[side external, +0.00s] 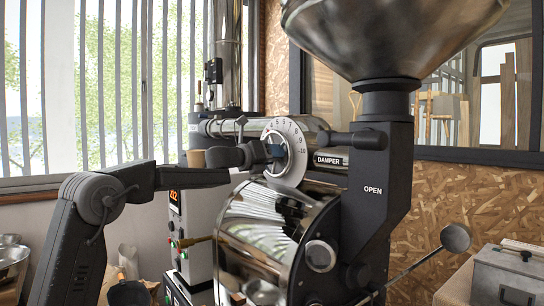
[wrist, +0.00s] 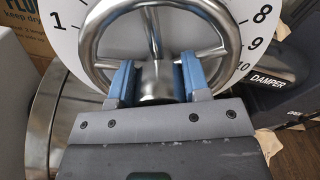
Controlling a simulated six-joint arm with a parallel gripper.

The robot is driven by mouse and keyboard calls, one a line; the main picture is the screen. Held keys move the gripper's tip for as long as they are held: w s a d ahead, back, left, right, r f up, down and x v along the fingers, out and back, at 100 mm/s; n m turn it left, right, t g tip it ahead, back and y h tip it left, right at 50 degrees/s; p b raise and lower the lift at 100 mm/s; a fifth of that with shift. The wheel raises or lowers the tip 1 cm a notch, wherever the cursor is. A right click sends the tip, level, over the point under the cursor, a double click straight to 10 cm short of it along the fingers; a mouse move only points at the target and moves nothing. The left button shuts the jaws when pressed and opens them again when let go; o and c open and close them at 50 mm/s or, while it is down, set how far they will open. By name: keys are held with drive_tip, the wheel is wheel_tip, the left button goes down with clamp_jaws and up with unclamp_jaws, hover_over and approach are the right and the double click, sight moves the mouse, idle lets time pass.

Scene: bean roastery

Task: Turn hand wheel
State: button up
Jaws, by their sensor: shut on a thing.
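The steel hand wheel (wrist: 153,22) sits in front of a white numbered dial (wrist: 62,42) in the wrist view. My gripper (wrist: 153,82) has its two blue fingers on either side of the wheel's central hub and is shut on it. The wheel's rim and spokes show above the fingers; its lower part is hidden by my gripper. In the side view, my gripper (side external: 274,150) reaches the middle of the dial (side external: 297,135) from the left and hides most of the wheel. The dial is marked DAMPER (side external: 329,160) on its right.
The roaster's steel drum (side external: 255,235) is below the dial, and a black column marked OPEN (side external: 373,190) and a hopper (side external: 390,35) are to the right. A control box with a red display (side external: 174,197) stands at left. A metal box (side external: 505,275) is at lower right.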

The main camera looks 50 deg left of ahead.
drive_tip(key=n, duration=0.5)
drive_tip(key=shift+n, duration=0.3)
idle(0.5)
drive_tip(key=o, duration=1.3)
drive_tip(key=s, duration=1.4)
drive_tip(key=shift+w, duration=0.1)
